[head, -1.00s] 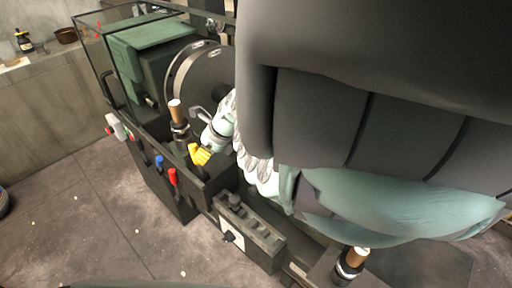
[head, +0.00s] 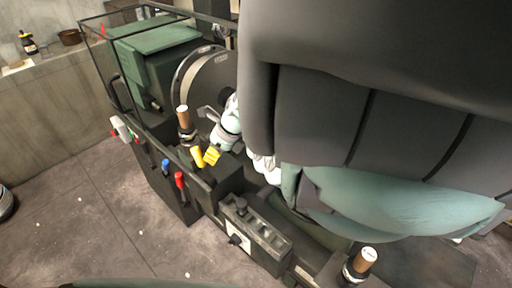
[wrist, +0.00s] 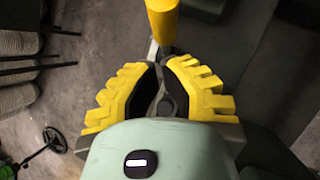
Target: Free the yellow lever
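The yellow lever (head: 197,156) stands on the front of the dark green machine in the head view. In the wrist view its yellow handle (wrist: 163,20) is at the top centre, with a grey stem below it. My gripper (head: 212,155) has yellow fingers and sits just right of the lever in the head view. In the wrist view the two fingers (wrist: 158,64) have a narrow gap between them, and the lever's handle lies beyond their tips. Nothing shows clamped between them. Whether a finger touches the stem is hard to tell.
A blue lever (head: 166,166) and a red lever (head: 180,180) stand left of my gripper. A brown-topped post (head: 183,118) rises close behind. The round chuck plate (head: 207,78) is behind my wrist. Open floor (head: 90,215) lies at the left.

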